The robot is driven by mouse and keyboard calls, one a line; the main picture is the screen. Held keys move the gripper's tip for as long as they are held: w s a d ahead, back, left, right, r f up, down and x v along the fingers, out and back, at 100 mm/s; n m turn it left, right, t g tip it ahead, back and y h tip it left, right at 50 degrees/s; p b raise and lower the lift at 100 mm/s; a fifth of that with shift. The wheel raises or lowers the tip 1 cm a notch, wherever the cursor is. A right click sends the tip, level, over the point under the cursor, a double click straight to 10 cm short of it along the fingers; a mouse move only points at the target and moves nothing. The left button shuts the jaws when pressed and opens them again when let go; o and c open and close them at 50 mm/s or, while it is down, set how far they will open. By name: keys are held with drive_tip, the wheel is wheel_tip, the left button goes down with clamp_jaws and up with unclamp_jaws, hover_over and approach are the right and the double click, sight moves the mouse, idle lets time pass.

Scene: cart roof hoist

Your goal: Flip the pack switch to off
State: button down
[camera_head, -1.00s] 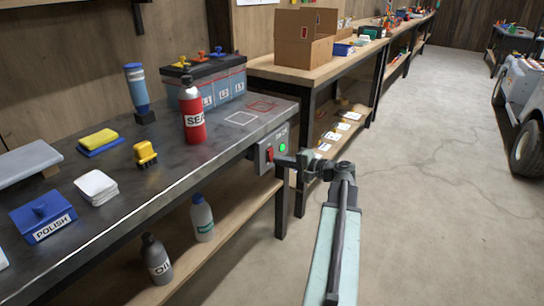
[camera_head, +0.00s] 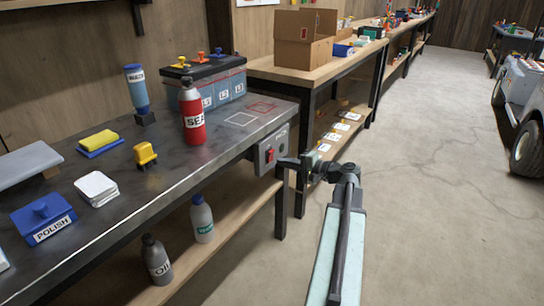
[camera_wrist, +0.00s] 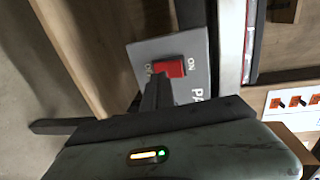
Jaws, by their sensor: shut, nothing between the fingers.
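The pack switch is a grey box (camera_head: 264,162) fixed at the front edge of the dark bench, with a red rocker (camera_head: 270,156). A small round lamp (camera_head: 282,148) on the box is dark. In the wrist view the red rocker (camera_wrist: 170,67) shows large on the grey plate, with ON lettered at its right end; the lettering at its left end is partly legible. My gripper (camera_head: 284,162) is shut and empty, right in front of the box. In the wrist view my fingertips (camera_wrist: 158,84) overlap the rocker's lower left side; I cannot tell whether they touch it.
The bench top (camera_head: 190,168) holds a red SEAL bottle (camera_head: 193,118), a battery (camera_head: 222,88) and a yellow block (camera_head: 145,154). Bottles stand on the shelf below. The floor (camera_head: 420,200) to the right is clear, with a white cart (camera_head: 522,90) beyond.

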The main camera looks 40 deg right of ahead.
drive_tip(key=v, duration=0.4)
drive_tip(key=shift+s+p, duration=0.25)
drive_tip(key=shift+p, duration=0.05)
idle(0.4)
